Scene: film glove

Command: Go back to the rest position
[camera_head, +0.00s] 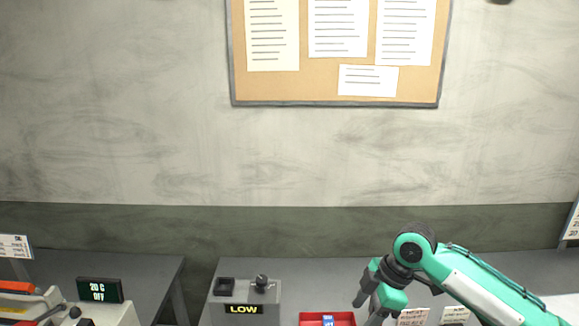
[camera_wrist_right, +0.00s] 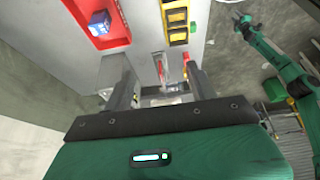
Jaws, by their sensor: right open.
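My right gripper (camera_head: 368,302) comes in from the right in the head view and points down and left above the grey table. In the right wrist view its two fingers (camera_wrist_right: 158,88) stand apart with nothing held between them. Another green arm shows small at the right of the wrist view, and its end (camera_wrist_right: 243,25), which looks like my left gripper, is too small to read. The left gripper does not show in the head view.
A red tray (camera_head: 305,320) holding a blue item (camera_head: 327,321) lies left of my right gripper. A grey box (camera_head: 217,308) with a "LOW" display (camera_head: 244,309) stands further left. A gap separates the tables.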

